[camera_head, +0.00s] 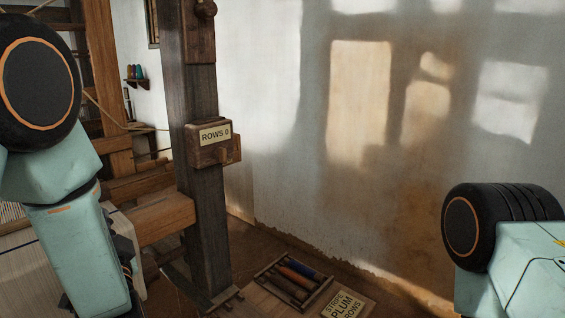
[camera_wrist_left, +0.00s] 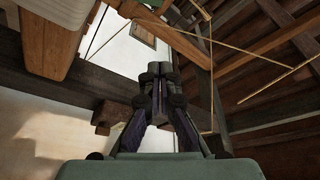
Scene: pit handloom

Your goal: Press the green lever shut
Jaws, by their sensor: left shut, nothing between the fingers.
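I cannot make out a green lever in either view. My left gripper (camera_wrist_left: 157,72) shows in the left wrist view with its dark fingers together and nothing between them. Timber beams and a pale wall are behind the fingers, and I cannot tell that they touch anything. In the head view only my left arm shows at the left edge, and I cannot make out its fingertips. My right arm shows at the lower right of the head view, and its gripper is out of view.
A dark upright post (camera_head: 203,225) bears a wooden box (camera_head: 209,153) labelled "ROWS 0". A tray (camera_head: 263,277) of coloured rods and a card (camera_head: 348,303) reading "PLUM ROWS" lie low in front. Thin cords (camera_wrist_left: 250,42) cross the wrist view. The wall (camera_head: 300,180) bounds the right.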

